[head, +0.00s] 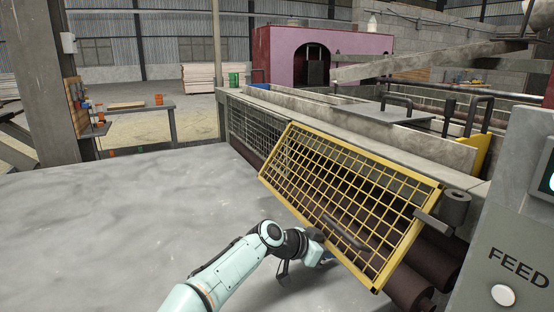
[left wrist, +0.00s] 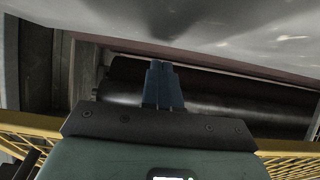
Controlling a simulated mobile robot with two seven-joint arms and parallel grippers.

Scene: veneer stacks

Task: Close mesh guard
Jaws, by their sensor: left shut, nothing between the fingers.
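The mesh guard (head: 345,190) is a yellow-framed wire panel on the side of the long machine. It stands tilted out from the machine, with dark rollers (head: 408,281) showing behind and below it. A dark bar handle (head: 344,232) crosses its lower part. My left gripper (head: 324,261) is at the guard's lower edge, partly hidden by my wrist; I cannot tell whether it touches the guard. In the left wrist view its blue fingers (left wrist: 162,86) are together and empty, in front of a dark roller (left wrist: 215,100). Yellow mesh (left wrist: 290,150) shows on both sides of the gripper body.
A grey control post (head: 515,225) marked FEED stands close at the right. A second mesh panel (head: 255,133) lies flat against the machine farther back. The grey floor (head: 110,230) at the left is clear. A workbench (head: 140,108) stands at the back left.

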